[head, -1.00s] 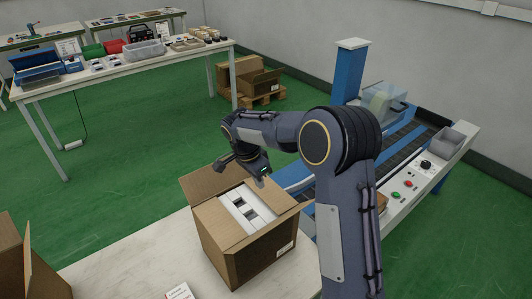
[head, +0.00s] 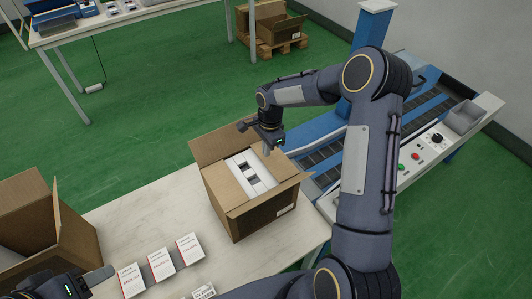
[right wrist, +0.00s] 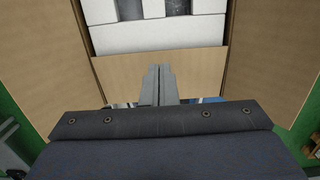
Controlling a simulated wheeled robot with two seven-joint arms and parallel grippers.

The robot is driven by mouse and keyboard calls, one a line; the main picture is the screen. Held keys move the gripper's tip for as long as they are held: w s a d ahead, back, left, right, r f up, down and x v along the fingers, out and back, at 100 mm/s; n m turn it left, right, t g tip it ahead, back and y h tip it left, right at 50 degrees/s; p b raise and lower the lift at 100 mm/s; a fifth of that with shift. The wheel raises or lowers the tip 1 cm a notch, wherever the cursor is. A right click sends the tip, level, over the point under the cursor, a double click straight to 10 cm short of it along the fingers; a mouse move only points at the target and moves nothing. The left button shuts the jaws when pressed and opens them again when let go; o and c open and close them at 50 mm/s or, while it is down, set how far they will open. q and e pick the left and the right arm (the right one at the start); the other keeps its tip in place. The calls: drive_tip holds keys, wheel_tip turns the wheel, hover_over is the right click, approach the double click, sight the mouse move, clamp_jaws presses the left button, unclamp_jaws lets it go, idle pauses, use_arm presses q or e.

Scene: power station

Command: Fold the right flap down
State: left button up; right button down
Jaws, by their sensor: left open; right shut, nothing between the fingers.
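The open cardboard box (head: 243,215) stands on the table with white packed items (head: 250,172) inside. One flap (head: 222,147) stands up at its back left, and another flap (head: 268,194) sticks outward at its front right. My right gripper (head: 267,150) is shut and empty at the box's far right edge, hiding part of that edge. In the right wrist view its fingers (right wrist: 160,72) are together in front of a cardboard panel beside the white items; contact cannot be told. Side flaps rise left and right there. My left gripper (head: 98,277) is open at the bottom left, partly cut off.
A second open carton (head: 45,225) stands at the left. Several small white boxes (head: 160,264) lie in front on the table (head: 130,220). A blue conveyor (head: 330,155) with a control panel (head: 412,160) is at the right, close behind my right arm.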

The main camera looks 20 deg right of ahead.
sight(265, 162)
drive_tip(key=shift+a+f+p, duration=0.15)
drive_tip(key=shift+f+p, duration=0.15)
drive_tip(key=shift+f, duration=1.4)
